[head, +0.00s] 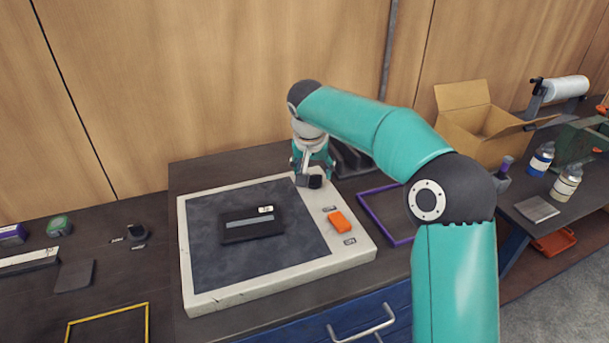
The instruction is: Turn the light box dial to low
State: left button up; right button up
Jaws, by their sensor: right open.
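The light box (240,285) lies on the bench, a pale frame around a dark, unlit-looking panel (213,270). On its right border is an orange control (342,221), with a small label above it and another below it; the lettering is too small to read surely. A dark round knob-like part (315,182) shows at the box's far right corner, right at my right gripper; I cannot tell if it is the dial or part of the gripper. My right gripper (312,178) points down there, open, its fingers partly hidden. My left gripper is out of view.
A dark flat piece with a pale strip (252,228) lies on the panel. A purple frame (372,208) lies right of the box, a yellow frame (108,308) at front left. An open cardboard box (480,125) and bottles stand at right. My right arm spans the right side.

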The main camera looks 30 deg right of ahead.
jog(key=shift+x, duration=0.85)
jog(key=shift+c, duration=0.2)
